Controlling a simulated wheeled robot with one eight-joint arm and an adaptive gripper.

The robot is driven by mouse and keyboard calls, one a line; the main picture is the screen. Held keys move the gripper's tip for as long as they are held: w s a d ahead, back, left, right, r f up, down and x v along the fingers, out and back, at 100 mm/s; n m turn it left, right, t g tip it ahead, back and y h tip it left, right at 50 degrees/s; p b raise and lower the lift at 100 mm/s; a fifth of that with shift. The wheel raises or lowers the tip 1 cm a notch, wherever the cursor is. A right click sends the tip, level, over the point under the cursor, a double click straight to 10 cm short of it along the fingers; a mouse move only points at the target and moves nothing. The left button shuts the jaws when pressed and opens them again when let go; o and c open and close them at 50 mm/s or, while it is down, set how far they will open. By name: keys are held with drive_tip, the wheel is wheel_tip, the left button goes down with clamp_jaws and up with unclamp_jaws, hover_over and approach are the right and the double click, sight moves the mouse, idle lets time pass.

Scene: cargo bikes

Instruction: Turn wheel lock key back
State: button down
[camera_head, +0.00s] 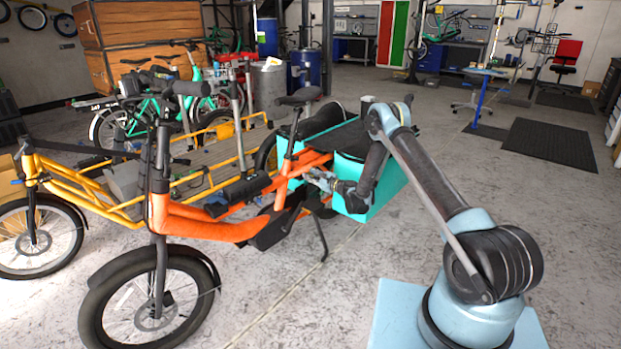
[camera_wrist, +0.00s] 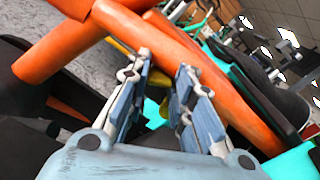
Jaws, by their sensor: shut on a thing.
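The orange cargo bike (camera_head: 205,228) stands in front of me, and its orange rear frame tubes (camera_wrist: 215,75) cross the wrist view. My gripper (camera_head: 312,178) reaches in by the rear frame, beside the turquoise side box (camera_head: 350,180). In the wrist view my gripper (camera_wrist: 163,72) has its fingers either side of a small yellowish piece (camera_wrist: 172,108), apparently the wheel lock key, and is shut on it. The fingers hide most of it. The lock body and the key's angle cannot be made out.
A yellow cargo bike (camera_head: 85,185) stands close behind the orange one at left. The orange bike's kickstand (camera_head: 321,238) is down. Wooden crates (camera_head: 140,35) and a blue barrel (camera_head: 306,68) are further back. The floor at right is largely clear, with dark mats (camera_head: 548,143).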

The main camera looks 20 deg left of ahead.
drive_tip(key=n, duration=1.2)
drive_tip(key=shift+s+a+f, duration=0.15)
drive_tip(key=shift+s+a, duration=0.1)
drive_tip(key=shift+n, duration=0.3)
drive_tip(key=c, duration=1.7)
unclamp_jaws()
drive_tip(key=shift+f, duration=0.1)
drive_tip(key=shift+d, duration=0.1)
drive_tip(key=shift+w, duration=0.1)
